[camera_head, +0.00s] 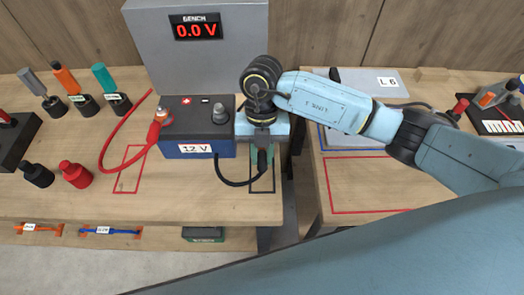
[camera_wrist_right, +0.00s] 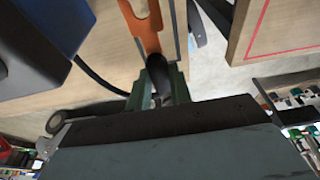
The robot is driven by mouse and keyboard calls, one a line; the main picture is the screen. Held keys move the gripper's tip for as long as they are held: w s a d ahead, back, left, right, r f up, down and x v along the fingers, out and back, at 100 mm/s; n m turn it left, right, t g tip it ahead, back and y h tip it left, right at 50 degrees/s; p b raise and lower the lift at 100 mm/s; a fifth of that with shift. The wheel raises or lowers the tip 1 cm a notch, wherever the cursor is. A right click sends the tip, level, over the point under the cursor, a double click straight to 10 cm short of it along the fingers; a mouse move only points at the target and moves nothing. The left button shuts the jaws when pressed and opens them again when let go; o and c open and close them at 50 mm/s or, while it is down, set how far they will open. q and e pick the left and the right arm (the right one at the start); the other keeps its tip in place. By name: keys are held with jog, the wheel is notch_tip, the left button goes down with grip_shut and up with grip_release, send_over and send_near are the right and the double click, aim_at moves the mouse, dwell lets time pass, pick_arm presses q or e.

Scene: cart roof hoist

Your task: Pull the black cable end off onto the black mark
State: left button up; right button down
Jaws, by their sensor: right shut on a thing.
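The blue battery (camera_head: 198,140) carries a 12 V label. Its right post (camera_head: 220,114) is bare, and a red cable end (camera_head: 157,128) sits on its left post. My right gripper (camera_head: 262,160) is over the black mark (camera_head: 263,193), a dark outlined rectangle on the bench right of the battery. In the wrist view the right gripper (camera_wrist_right: 158,88) has its green fingers shut on the black cable end (camera_wrist_right: 157,72), whose copper-coloured lug (camera_wrist_right: 146,28) points away. The black cable (camera_head: 228,182) loops from the battery side to the gripper. I cannot tell whether the end touches the bench. My left gripper is not in view.
A grey bench unit (camera_head: 190,65) behind the battery reads 0.0 V. A red outlined mark (camera_head: 130,170) lies left of the battery. Handled tools (camera_head: 112,92) and red and black caps (camera_head: 76,174) stand at left. A gap separates the right table (camera_head: 370,185).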

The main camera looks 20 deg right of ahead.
jog(key=shift+f+b, duration=1.95)
jog(key=shift+f, duration=1.05)
jog(key=c, duration=1.2)
grip_release()
jog(key=v, duration=1.3)
jog(key=shift+w+r, duration=0.1)
jog(key=shift+r, duration=0.1)
